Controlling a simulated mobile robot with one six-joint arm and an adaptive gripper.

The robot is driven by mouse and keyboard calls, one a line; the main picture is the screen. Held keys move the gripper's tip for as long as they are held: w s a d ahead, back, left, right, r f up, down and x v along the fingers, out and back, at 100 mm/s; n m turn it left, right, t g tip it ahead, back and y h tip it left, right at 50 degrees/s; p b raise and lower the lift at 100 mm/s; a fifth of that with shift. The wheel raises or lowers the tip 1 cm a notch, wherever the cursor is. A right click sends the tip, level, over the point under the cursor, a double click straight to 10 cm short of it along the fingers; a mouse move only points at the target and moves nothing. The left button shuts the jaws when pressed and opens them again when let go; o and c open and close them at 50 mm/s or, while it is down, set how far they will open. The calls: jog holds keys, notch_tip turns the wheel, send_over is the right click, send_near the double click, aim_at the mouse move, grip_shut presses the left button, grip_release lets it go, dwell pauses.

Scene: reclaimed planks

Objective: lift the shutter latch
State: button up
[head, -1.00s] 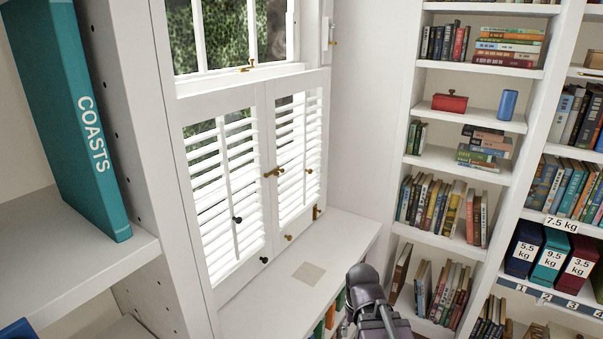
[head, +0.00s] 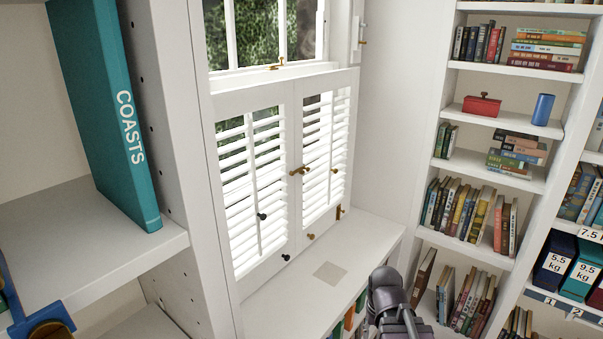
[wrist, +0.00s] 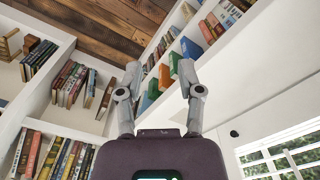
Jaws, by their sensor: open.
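The white louvred shutters (head: 253,180) are closed under the window in the head view. A brass latch (head: 299,171) lies across the seam between the two panels, its arm roughly level. Brass knobs and dark knobs sit lower on the panels. Part of the louvres (wrist: 285,155) shows at the lower right of the wrist view; the latch cannot be made out there. My gripper (wrist: 160,75) is open and empty, its two grey fingers apart. In the head view my arm stands at the bottom, right of the shutters and apart from them; the fingertips are not clear there.
A white ledge (head: 345,255) with a square patch (head: 330,272) runs below the shutters. A tall bookcase (head: 449,95) stands to the right. A near shelf with a teal COASTS book (head: 110,110) fills the left. Wooden planks (wrist: 100,30) show in the wrist view.

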jog(key=shift+w, duration=0.15)
jog(key=c, duration=0.3)
jog(key=shift+w+f, duration=0.15)
jog(key=shift+w, duration=0.1)
grip_shut()
jog(key=w+a+r+n+t+b, duration=0.15)
jog(key=w+n+t, duration=0.25)
jog(key=w, duration=0.5)
jog(key=w+a+f+n+t+b, duration=0.1)
jog(key=w+a+n+t+b, duration=0.25)
jog(key=w, duration=0.45)
jog(key=w+a+r+n+t+b, duration=0.1)
jog(key=w+n+t+b, duration=0.2)
jog(key=w, duration=0.6)
jog(key=w+a+r+n+t+y+b, duration=0.5)
jog(key=w+a+r+n+t, duration=0.6)
jog(key=n, duration=0.5)
jog(key=shift+w+a+r+t+y, duration=0.35)
jog(key=shift+a+r+y, duration=0.2)
jog(key=shift+a, duration=0.25)
